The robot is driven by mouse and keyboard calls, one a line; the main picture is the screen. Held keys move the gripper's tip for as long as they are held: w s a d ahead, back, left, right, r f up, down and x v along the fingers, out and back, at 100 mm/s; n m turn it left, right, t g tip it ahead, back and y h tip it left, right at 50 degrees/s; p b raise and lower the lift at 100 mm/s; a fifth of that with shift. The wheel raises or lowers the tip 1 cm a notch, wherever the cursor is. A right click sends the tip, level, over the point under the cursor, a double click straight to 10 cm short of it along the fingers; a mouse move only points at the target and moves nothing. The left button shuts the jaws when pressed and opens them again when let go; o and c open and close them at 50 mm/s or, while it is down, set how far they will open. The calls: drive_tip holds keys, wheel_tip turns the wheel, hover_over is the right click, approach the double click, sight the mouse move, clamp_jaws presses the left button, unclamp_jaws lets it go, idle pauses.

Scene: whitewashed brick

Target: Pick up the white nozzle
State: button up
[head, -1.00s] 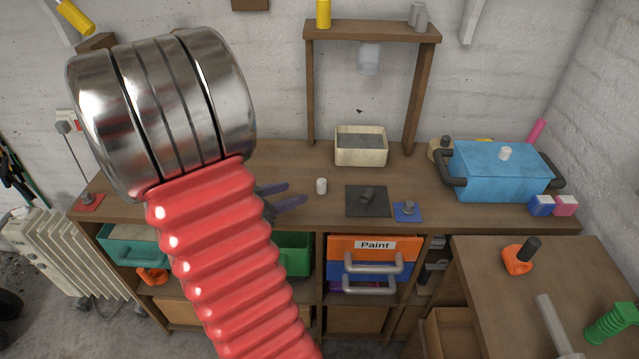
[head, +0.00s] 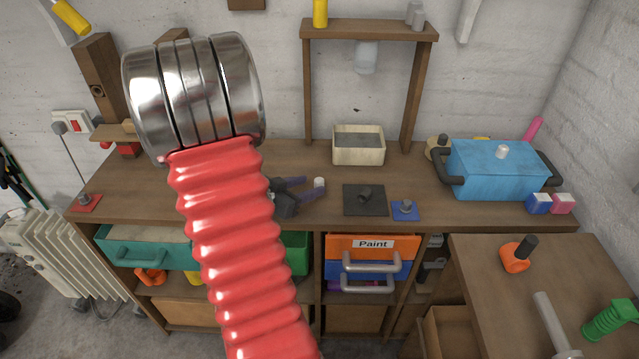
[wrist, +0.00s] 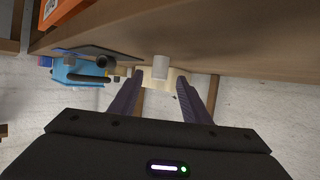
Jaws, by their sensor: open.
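The white nozzle (head: 319,183) is a small pale cylinder standing on the wooden workbench (head: 240,215), left of a dark square plate. My gripper (head: 314,186) is low over the bench with its two dark purple fingers apart and pointing right, their tips at the nozzle. In the wrist view, which is upside down, the nozzle (wrist: 160,67) appears centred between the fingertips of my gripper (wrist: 160,78), with nothing gripped. I cannot tell how far it sits inside the fingers. My red ribbed arm hides part of the bench to the left.
The dark plate (head: 359,208) and a blue-based knob (head: 405,210) lie to the right. A cream bin (head: 358,158) stands behind, under a wooden frame (head: 308,100). A blue box (head: 495,172) is farther right. Drawers, one labelled Paint (head: 373,245), are below the bench's front edge.

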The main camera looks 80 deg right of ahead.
sight(316, 183)
drive_tip(key=shift+s+d+f, duration=0.1)
drive_tip(key=shift+d, duration=0.05)
drive_tip(key=shift+x, duration=2.55)
drive_tip(key=shift+c, duration=0.5)
clamp_jaws()
drive_tip(key=shift+r, duration=5.1)
